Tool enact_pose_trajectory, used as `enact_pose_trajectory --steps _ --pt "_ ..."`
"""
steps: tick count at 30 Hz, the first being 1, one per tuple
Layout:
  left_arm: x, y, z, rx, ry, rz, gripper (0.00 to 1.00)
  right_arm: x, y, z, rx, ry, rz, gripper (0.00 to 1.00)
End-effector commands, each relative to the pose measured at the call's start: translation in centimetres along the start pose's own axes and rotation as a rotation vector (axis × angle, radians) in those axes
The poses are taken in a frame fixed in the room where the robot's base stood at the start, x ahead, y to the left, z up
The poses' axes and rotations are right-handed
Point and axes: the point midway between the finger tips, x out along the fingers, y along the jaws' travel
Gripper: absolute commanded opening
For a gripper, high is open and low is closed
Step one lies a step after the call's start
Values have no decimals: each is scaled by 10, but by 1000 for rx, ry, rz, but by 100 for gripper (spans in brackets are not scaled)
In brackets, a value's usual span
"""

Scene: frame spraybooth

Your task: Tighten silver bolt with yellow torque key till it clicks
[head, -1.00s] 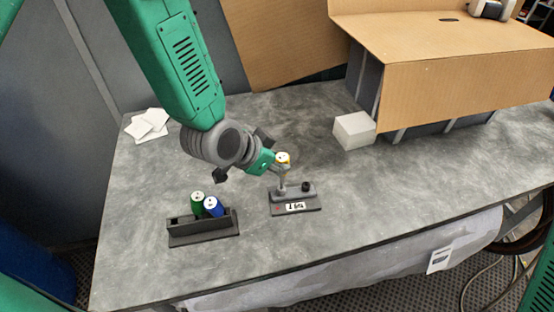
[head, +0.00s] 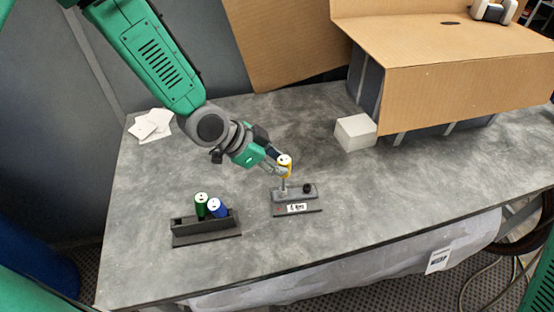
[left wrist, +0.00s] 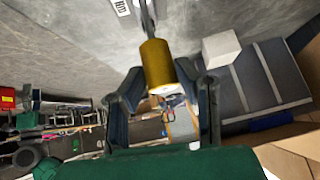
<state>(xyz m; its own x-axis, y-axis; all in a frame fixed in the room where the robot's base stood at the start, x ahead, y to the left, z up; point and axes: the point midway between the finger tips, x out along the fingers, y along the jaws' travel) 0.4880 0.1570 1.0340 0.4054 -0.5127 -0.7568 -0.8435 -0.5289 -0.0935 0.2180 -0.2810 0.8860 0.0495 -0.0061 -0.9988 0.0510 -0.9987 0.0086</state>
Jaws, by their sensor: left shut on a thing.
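The yellow torque key (head: 286,168) stands roughly upright over the dark bolt block (head: 312,210). My left gripper (head: 278,164) is shut around its handle from the left. In the left wrist view the yellow handle (left wrist: 156,62) lies between the two dark fingers of the gripper (left wrist: 160,88). The key's grey shaft (head: 283,186) runs down to the left part of the block. The silver bolt cannot be made out separately at the shaft's lower end; whether the key sits fully on it cannot be told. A black bolt (head: 307,188) stands on the block's right. My right gripper is not seen.
A dark holder (head: 206,238) with a green key (head: 201,205) and a blue key (head: 217,208) stands to the left. A white block (head: 355,132) and a cardboard-covered structure (head: 460,80) stand behind right. White sheets (head: 150,124) lie at the back left. The table's front is clear.

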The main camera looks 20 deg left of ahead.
Motion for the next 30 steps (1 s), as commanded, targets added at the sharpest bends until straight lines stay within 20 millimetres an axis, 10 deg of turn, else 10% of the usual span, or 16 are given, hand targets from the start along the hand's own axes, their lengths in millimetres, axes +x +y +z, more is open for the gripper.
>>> enact_pose_trajectory --steps 30 --pt "-27 -4 -24 0 1 -1 0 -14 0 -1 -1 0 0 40"
